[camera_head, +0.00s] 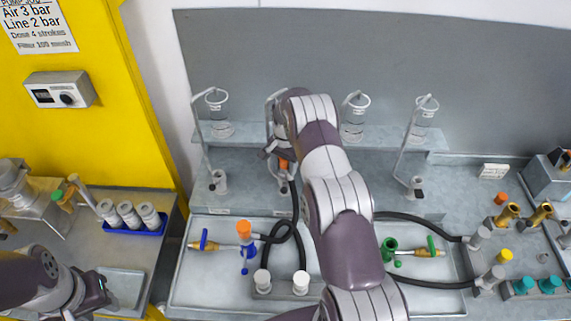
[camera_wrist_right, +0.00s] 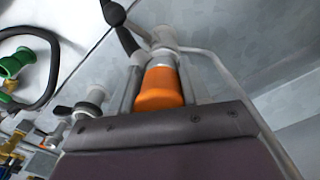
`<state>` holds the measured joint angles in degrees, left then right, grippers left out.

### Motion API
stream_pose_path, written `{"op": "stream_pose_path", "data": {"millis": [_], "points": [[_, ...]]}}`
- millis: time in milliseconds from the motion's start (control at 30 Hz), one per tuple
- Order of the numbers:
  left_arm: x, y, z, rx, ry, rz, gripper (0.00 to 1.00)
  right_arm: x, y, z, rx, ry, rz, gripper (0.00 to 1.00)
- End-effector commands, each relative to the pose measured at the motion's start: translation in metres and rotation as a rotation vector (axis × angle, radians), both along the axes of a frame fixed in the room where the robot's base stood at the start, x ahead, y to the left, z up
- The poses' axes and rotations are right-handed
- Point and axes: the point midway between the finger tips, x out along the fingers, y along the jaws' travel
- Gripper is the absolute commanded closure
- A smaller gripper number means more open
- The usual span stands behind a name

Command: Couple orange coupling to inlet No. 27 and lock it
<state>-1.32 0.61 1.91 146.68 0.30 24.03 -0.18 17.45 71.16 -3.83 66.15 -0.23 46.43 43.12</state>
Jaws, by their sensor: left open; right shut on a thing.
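My right gripper (camera_head: 282,158) is shut on the orange coupling (camera_head: 284,164) at the second station from the left on the grey back shelf. A black hose hangs below it. In the right wrist view the orange coupling (camera_wrist_right: 160,88) is in line with a pale grey fitting (camera_wrist_right: 164,45) and appears to meet it; I cannot tell whether it is seated. A dark lever (camera_wrist_right: 118,22) sticks out beside that fitting. I cannot read any inlet number. My left gripper (camera_head: 92,295) is open and empty at the lower left, over the side bench.
Glass cups on stands flank my right arm, at left (camera_head: 216,98) and right (camera_head: 426,104). Brass and teal fittings crowd the right bench. A blue rack (camera_head: 135,228) stands left.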

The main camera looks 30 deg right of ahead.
Motion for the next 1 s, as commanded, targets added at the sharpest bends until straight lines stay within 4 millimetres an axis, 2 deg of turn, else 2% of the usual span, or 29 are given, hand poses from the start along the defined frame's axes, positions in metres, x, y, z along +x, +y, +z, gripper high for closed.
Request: {"op": "stream_pose_path", "data": {"millis": [200,1000], "points": [[0.000,0.000,-0.013,0.000,0.000,0.000,0.57,0.001,0.000,-0.013,0.000,-0.001,0.000,1.00],[0.000,0.000,-0.018,0.000,0.000,0.000,0.57,0.000,0.000,-0.019,0.001,0.000,0.000,1.00]]}}
